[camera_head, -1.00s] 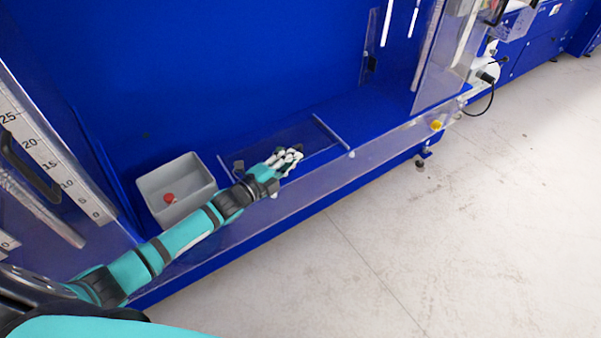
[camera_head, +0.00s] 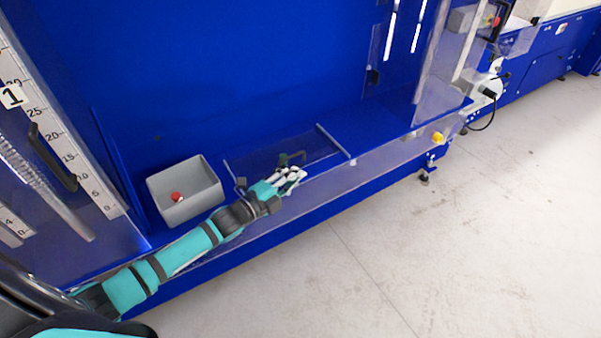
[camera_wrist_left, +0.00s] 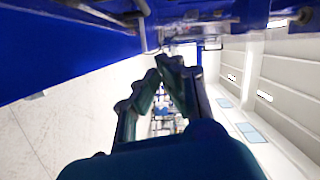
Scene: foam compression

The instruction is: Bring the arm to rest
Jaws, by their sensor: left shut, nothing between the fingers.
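My left gripper (camera_head: 299,176) is at the end of the teal arm that comes in from the left in the head view. It is at the front edge of the blue machine (camera_head: 230,80), by the clear panel (camera_head: 265,150). It is shut and holds nothing. In the left wrist view its fingers (camera_wrist_left: 165,75) come together, with the machine's edge above and floor and a white wall beyond. My right gripper is in neither view.
A ruled scale (camera_head: 65,145) is at the far left. A yellow knob (camera_head: 438,137) is on the front edge. The pale floor (camera_head: 430,250) at the right is clear.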

